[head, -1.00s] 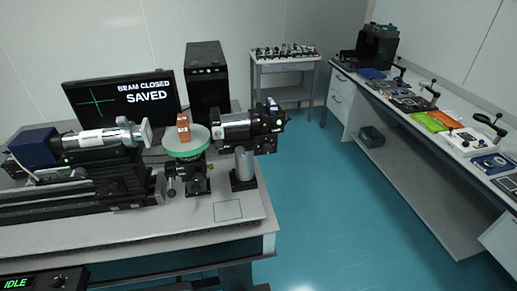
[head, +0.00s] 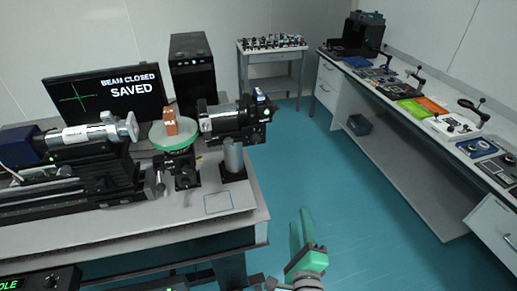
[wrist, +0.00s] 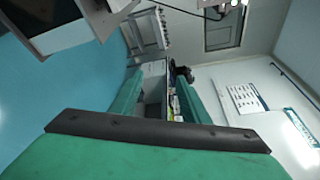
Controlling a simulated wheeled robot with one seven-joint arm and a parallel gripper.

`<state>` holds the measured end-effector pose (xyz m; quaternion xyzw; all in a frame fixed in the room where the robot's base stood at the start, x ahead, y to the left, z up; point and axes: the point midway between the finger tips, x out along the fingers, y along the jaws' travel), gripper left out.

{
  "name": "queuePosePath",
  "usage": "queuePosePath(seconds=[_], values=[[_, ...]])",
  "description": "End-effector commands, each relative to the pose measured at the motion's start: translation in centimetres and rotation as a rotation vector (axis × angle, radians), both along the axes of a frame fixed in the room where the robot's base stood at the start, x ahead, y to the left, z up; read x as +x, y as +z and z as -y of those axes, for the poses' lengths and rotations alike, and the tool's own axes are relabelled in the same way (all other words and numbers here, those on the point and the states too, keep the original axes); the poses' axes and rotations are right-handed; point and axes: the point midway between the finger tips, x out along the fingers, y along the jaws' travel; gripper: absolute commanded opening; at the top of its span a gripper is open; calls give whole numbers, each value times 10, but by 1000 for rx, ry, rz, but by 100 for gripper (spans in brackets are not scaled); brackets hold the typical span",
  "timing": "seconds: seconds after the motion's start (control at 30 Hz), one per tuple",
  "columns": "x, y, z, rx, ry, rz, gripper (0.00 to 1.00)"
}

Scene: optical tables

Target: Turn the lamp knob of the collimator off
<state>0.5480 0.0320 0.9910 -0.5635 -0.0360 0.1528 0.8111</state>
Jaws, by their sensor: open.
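A silver tube with a dark blue rear housing (head: 20,147) lies on a black rail at the left of the optical table (head: 100,238). A second, black and silver tube (head: 232,121) stands on a post at the right. I cannot tell for certain which is the collimator, and no lamp knob is clearly visible on either. Between them an orange block (head: 171,123) sits on a round green-edged stage (head: 178,143). My green gripper (head: 299,222) is open and empty, over the floor right of the table, apart from both tubes. Its fingers also show in the wrist view (wrist: 160,97).
A monitor (head: 103,88) reads "BEAM CLOSED SAVED". A black control box (head: 62,279) with a knob is cut off at the bottom left. A side bench (head: 400,135) with tools runs along the right. The blue floor (head: 370,220) between is clear.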

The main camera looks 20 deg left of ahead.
Motion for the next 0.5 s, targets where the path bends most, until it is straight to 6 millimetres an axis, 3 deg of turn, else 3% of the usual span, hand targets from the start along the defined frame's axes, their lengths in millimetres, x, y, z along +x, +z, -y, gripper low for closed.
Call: queuePosePath(seconds=[0.03, 0.2, 0.5], values=[[11, 17, -12, 97, 18, -11, 42], [32, 64, -46, 439, 82, -108, 42], [43, 124, -93, 865, 194, -288, 42]])
